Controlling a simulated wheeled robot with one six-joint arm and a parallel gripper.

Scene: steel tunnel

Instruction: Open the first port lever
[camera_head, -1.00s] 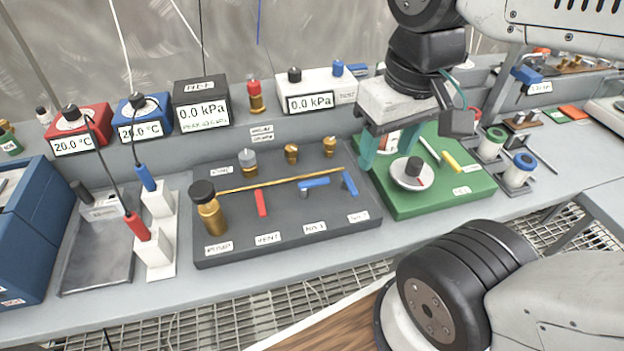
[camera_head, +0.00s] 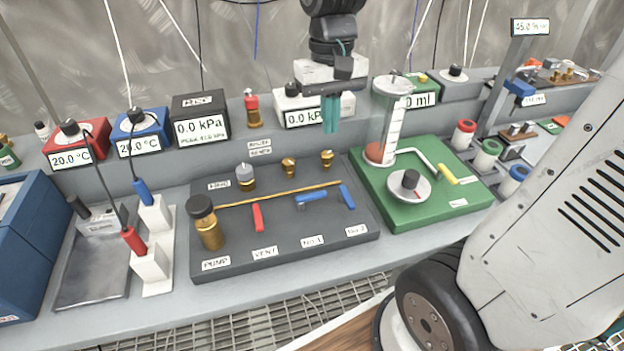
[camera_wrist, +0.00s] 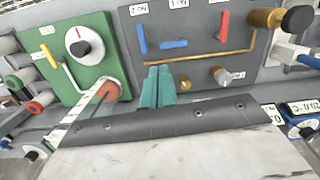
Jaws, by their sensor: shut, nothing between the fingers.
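The dark grey port panel (camera_head: 280,252) lies on the bench with a brass pipe along it. The first port lever (camera_head: 311,196) is blue, above the No.1 label (camera_head: 312,242), and lies roughly crosswise, along the pipe. It shows in the wrist view (camera_wrist: 173,44). The No.2 lever (camera_head: 346,197), also blue, stands beside it, turned toward the front. A red vent lever (camera_head: 257,217) is to the left. My gripper (camera_head: 330,126), with teal fingers, is shut and empty above the panel's back edge. In the wrist view its fingertips (camera_wrist: 158,72) point toward the blue levers, apart from them.
A brass pump (camera_head: 208,227) stands at the panel's left, with brass fittings (camera_head: 289,167) along the back. A green board (camera_head: 440,207) with a clear cylinder (camera_head: 390,125) is on the right. Pressure boxes (camera_head: 201,128) line the back ledge. Space above the levers is clear.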

